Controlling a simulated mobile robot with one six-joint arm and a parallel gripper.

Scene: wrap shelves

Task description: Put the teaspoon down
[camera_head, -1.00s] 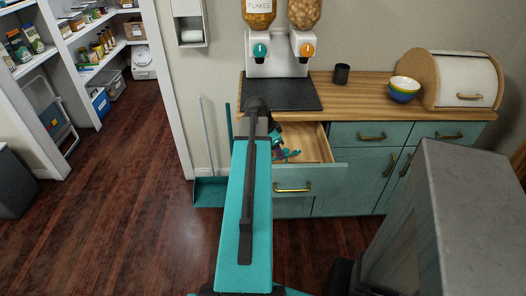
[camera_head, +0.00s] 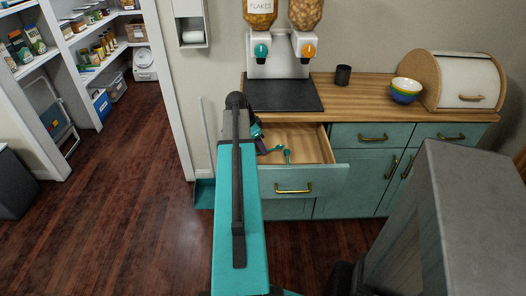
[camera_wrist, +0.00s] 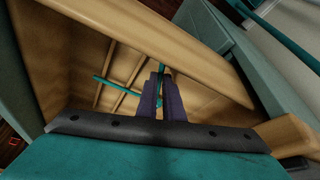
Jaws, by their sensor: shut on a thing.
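My gripper (camera_wrist: 160,88) is shut, with its two dark fingers pointing down into the open wooden drawer (camera_head: 308,139). In the wrist view, a teal handle (camera_wrist: 162,69) shows at the fingertips; I take it to be the teaspoon held between them. A second thin teal piece (camera_wrist: 118,82) runs left from the fingers over the drawer floor; I cannot tell whether it is separate. In the head view, teal utensil parts (camera_head: 288,156) show inside the drawer beside the gripper (camera_head: 264,149). The spoon's bowl is not clear.
The drawer's teal front (camera_head: 325,181) stands pulled out below the wooden counter (camera_head: 362,93). Thin wooden dividers (camera_wrist: 128,78) cross the drawer floor. A cereal dispenser (camera_head: 279,65), dark cup (camera_head: 343,76), stacked bowls (camera_head: 405,90) and bread box (camera_head: 467,82) stand on the counter.

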